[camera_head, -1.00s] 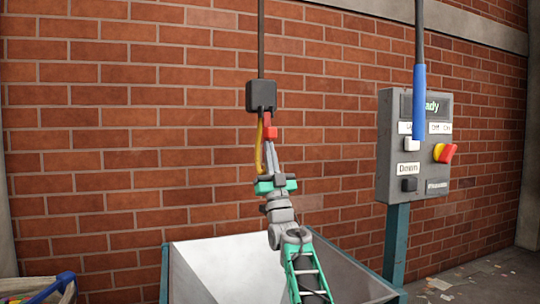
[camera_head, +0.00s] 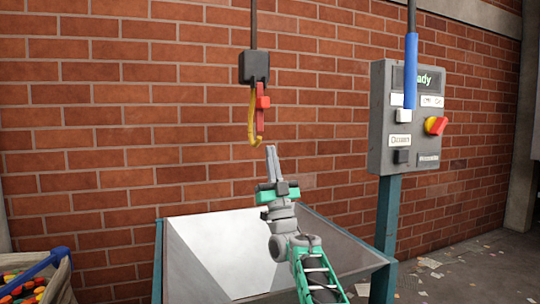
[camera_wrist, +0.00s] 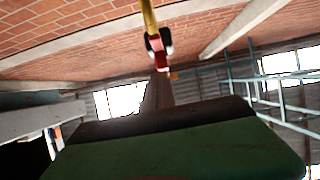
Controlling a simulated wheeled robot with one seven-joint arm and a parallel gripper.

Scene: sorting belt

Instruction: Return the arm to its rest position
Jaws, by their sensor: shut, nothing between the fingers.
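My gripper (camera_head: 271,150) points upward in the head view, above the grey metal bin. Its fingers are together and hold nothing. It is just below and a little right of the yellow hook (camera_head: 252,125) with the red latch (camera_head: 261,106), which hangs from a dark block (camera_head: 254,67). A small gap shows between the fingertips and the hook. In the wrist view the yellow hook (camera_wrist: 149,15) and the red part (camera_wrist: 155,47) show above the fingers.
A grey control box (camera_head: 408,117) on a teal post (camera_head: 386,235) stands at the right, with a blue-sleeved rod (camera_head: 411,70) hanging in front. The grey bin (camera_head: 205,250) stands below my arm. A crate (camera_head: 57,280) with colourful items is at the lower left. A brick wall (camera_head: 120,110) is behind.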

